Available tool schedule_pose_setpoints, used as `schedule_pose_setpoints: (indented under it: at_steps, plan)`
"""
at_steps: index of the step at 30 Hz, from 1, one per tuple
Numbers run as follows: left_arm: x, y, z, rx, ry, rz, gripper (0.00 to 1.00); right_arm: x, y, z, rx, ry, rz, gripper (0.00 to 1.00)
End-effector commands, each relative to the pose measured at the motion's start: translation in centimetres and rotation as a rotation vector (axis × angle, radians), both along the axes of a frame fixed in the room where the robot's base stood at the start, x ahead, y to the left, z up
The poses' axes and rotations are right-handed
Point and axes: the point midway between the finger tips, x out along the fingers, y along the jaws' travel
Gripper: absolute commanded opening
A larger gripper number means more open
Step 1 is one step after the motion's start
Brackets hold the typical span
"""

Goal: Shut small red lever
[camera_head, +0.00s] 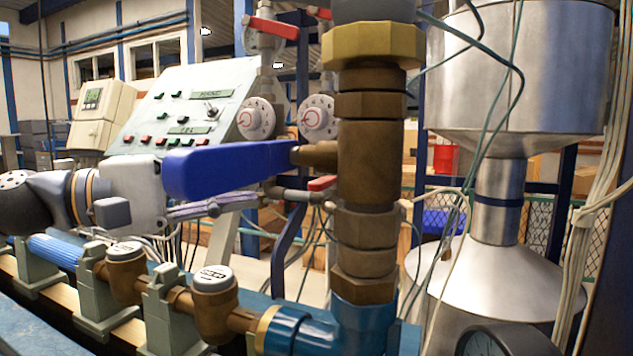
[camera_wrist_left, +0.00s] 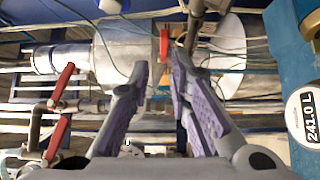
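A small red lever (camera_head: 322,183) shows in the head view just left of the thick brass pipe, partly hidden behind it. In the left wrist view a small red part (camera_wrist_left: 164,45), which looks like this lever, lies beyond the gap between my fingertips. My left gripper (camera_head: 228,206) reaches in from the left, below and behind the big blue lever (camera_head: 230,168). In the wrist view my left gripper (camera_wrist_left: 160,65) has its purple fingers apart, with nothing between them. It appears apart from the small red lever. My right gripper is not in view.
The brass pipe (camera_head: 372,150) and blue lever stand in front of the gripper's area. Other red levers (camera_head: 272,27) sit higher up; two red levers (camera_wrist_left: 62,85) show at the wrist view's left. Brass meters (camera_head: 213,290) line the bench below. Loose cables hang around the metal tank (camera_head: 510,90).

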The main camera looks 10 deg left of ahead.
Motion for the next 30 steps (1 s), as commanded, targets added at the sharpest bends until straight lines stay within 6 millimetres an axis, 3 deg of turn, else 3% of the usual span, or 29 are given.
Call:
schedule_pose_setpoints:
  at_steps: [1, 6, 12, 22, 23, 25, 30]
  plan:
    - [1.1, -1.2, -1.1, 0.004, 0.017, -0.004, 0.18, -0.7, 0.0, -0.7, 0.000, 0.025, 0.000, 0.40]
    - [3.5, -4.9, -1.0, 0.004, 0.016, -0.005, 0.18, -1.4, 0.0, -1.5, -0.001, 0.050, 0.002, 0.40]
    - [5.3, -7.7, -0.6, 0.003, 0.010, -0.001, 0.18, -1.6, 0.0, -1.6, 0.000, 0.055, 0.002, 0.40]
    - [5.8, -8.3, -0.4, 0.001, 0.006, 0.001, 0.18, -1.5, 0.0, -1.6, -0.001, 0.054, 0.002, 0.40]
    - [5.8, -8.3, -0.4, 0.001, 0.006, 0.000, 0.16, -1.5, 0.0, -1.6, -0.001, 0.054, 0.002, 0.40]
    - [5.7, -8.3, -0.4, 0.001, 0.006, 0.000, 0.00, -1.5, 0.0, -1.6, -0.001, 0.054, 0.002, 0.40]
    - [5.7, -8.3, -0.4, 0.001, 0.006, 0.000, 0.00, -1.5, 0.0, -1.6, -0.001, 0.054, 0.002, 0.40]
